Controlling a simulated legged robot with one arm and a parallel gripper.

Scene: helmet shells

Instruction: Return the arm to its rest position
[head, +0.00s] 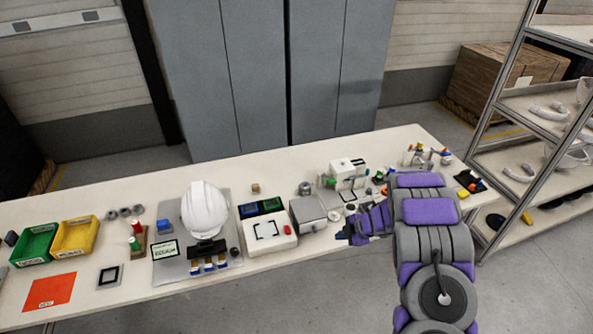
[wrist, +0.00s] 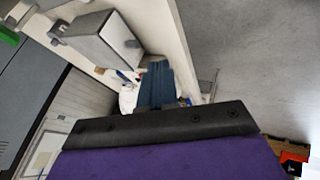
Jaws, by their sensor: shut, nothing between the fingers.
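My arm, grey and purple, shows at the right of the head view, in front of the long table (head: 300,262). My gripper (head: 343,236) points left, by the table's front edge, just right of a grey metal box (head: 308,213). It is shut and empty. In the wrist view my gripper's dark fingers (wrist: 157,85) are together, with the grey box (wrist: 103,45) to their upper left. A white helmet shell (head: 204,208) stands on a grey plate (head: 170,268) further left on the table.
A green bin (head: 35,244) and a yellow bin (head: 76,236) stand at the table's left end. A white device (head: 268,232) lies left of the grey box. Small parts crowd the table's right end. A shelf rack (head: 500,98) stands at the right; the floor (head: 330,290) in front is clear.

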